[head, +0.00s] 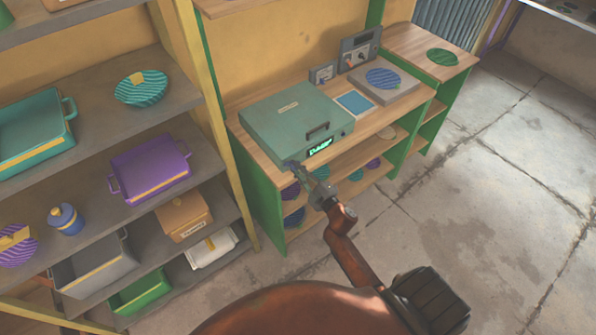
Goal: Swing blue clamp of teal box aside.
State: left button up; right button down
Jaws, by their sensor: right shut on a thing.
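The teal box (285,118) sits closed on the wooden bench at the left end of its top. It has a dark handle on its lid and a small lit green display (320,148) on its front. My right gripper (294,168) is at the box's front left corner. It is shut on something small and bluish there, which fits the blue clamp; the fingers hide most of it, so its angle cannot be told. My left gripper is not in view.
On the bench (262,148) stand a blue pad (354,104), a grey device with a blue striped disc (383,78) and grey control boxes (358,50). Lower shelves hold striped plates. A shelf rack with a purple tray (150,168) stands left. Floor at right is clear.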

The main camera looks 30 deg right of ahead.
jog(key=n, duration=0.2)
jog(key=n+b, duration=0.1)
jog(key=n, duration=0.1)
jog(key=n+b, duration=0.1)
jog(key=n, duration=0.1)
jog(key=shift+f+n, duration=0.25)
jog(key=shift+n, duration=0.15)
jog(key=shift+b, duration=0.3)
jog(key=c, duration=2)
grip_release()
jog(key=shift+r, duration=0.1)
jog(key=s, duration=1.2)
jog(key=shift+d, duration=0.4)
